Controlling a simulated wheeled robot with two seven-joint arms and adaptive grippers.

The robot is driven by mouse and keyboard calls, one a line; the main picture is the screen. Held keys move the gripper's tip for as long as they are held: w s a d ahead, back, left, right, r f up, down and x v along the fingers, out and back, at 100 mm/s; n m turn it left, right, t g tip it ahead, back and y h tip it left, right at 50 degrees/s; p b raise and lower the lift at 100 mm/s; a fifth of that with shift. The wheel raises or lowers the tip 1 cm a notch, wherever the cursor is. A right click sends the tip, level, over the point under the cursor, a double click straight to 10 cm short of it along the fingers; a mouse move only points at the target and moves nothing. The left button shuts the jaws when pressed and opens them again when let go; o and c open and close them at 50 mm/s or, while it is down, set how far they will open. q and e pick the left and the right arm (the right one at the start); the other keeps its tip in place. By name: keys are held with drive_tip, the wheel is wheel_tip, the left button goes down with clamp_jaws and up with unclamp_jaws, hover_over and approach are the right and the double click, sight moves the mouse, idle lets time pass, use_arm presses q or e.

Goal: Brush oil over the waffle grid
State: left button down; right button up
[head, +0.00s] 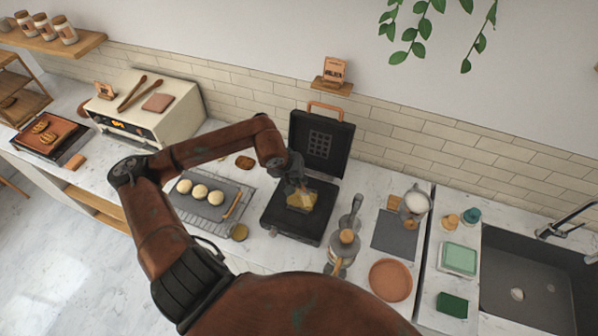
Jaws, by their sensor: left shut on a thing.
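The waffle iron (275,218) stands open on the counter, its dark lid (320,140) with the square grid raised at the back. My left gripper (299,184) reaches in from the left and is over the lower plate. It is shut on a slim thing that looks like the brush; the gripper hides most of it. A yellowish patch (302,201) shows on the lower plate just below the gripper. I cannot tell whether the brush touches the plate. A small round yellow-topped pot (239,232) sits left of the iron. My right gripper is not in view.
Left of the iron is a rack (190,213) with pale dough balls and a wooden stick. Right of it stand metal tools (346,238), a terracotta plate (390,280) and a dark mat (396,240). A sink (520,280) is at the far right.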

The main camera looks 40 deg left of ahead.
use_arm(q)
drive_tip(key=shift+s+r+p, duration=0.1)
drive_tip(key=shift+r+p, duration=0.4)
drive_tip(key=shift+r, duration=1.8)
